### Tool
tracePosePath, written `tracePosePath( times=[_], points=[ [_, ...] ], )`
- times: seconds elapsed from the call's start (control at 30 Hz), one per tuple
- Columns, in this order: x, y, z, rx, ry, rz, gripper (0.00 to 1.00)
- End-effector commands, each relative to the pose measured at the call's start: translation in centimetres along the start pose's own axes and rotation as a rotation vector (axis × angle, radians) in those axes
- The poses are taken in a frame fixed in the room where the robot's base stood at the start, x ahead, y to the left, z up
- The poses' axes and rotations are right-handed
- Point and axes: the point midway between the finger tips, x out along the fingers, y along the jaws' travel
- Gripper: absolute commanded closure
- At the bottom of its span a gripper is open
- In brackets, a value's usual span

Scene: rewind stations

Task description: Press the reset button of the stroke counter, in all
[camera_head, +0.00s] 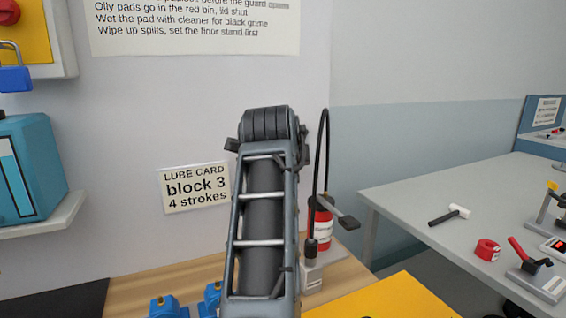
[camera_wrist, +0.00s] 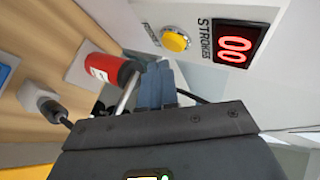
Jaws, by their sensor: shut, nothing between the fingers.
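The stroke counter (camera_wrist: 205,32) shows in the wrist view as a pale housing marked STROKES. Its red display (camera_wrist: 236,45) reads 00. A round yellow button (camera_wrist: 175,40) sits on the same face, left of the display. My gripper (camera_wrist: 158,68) is shut and empty, its blue-grey fingers side by side. In the picture the fingertips lie just below the yellow button and appear apart from it; the exact gap in depth cannot be told. In the head view my arm fills the middle, and the counter and my fingers do not show there.
A red cylinder (camera_wrist: 112,68) is close left of my fingers. A red can (camera_head: 321,215) and a looping black hose (camera_head: 325,140) are right of my arm. A lube card (camera_head: 194,187) reads "block 3, 4 strokes". A grey table (camera_head: 410,195) with tools stands right.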

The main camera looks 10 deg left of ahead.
Motion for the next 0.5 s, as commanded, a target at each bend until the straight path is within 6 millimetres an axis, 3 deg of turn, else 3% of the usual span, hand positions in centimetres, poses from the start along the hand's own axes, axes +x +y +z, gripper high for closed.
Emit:
tracePosePath(
  times=[0.5],
  points=[
    [-3.1, 2.2, -2.2, -0.001, 0.001, 0.000, 1.00]
  ],
)
